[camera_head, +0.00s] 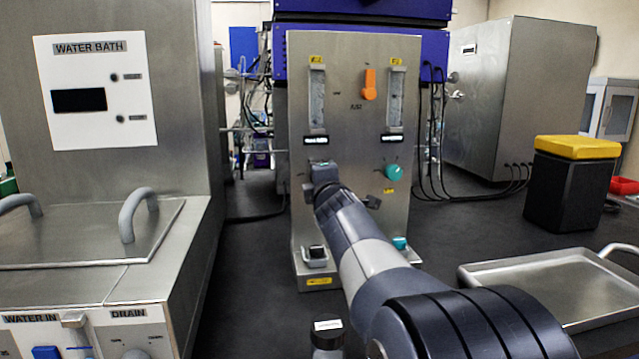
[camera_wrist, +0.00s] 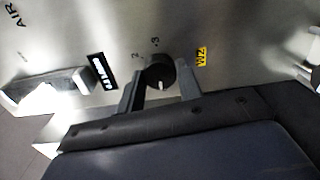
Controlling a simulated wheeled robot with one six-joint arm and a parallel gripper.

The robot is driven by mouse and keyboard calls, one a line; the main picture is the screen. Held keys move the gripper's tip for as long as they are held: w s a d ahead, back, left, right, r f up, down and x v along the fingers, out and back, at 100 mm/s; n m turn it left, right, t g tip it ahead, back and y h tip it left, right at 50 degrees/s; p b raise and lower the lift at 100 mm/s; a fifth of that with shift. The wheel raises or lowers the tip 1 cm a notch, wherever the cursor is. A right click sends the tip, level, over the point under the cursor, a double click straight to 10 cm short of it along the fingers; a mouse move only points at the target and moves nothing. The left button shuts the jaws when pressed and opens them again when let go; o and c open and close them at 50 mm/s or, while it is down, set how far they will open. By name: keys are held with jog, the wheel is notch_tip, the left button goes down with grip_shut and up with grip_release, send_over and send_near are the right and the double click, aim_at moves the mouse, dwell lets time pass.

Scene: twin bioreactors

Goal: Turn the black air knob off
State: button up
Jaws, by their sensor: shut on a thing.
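The black air knob (camera_wrist: 159,71) is on the steel panel (camera_wrist: 110,25) in the wrist view, with a white mark on its lower edge in the picture. Printed digits, a 2 and a 3, sit above it, and AIR is printed farther left. My gripper (camera_wrist: 159,82) has one finger on each side of the knob and is shut on it. In the head view my gripper (camera_head: 322,172) reaches the lower left of the panel (camera_head: 345,125) and hides the knob.
Two flowmeters (camera_head: 317,98) (camera_head: 395,100) stand above. A water bath (camera_head: 95,90) is at left; a metal tray (camera_head: 545,283) lies at right.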

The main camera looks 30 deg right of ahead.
jog(key=shift+n, duration=0.5)
jog(key=o, duration=1)
jog(key=shift+s, duration=0.1)
jog(key=v, duration=1)
jog(key=shift+s+p, duration=0.3)
jog(key=shift+p, duration=0.05)
jog(key=shift+w, duration=0.1)
jog(key=x, duration=1)
jog(key=shift+w+b, duration=0.35)
jog(key=shift+b, duration=0.05)
jog(key=shift+s, duration=0.1)
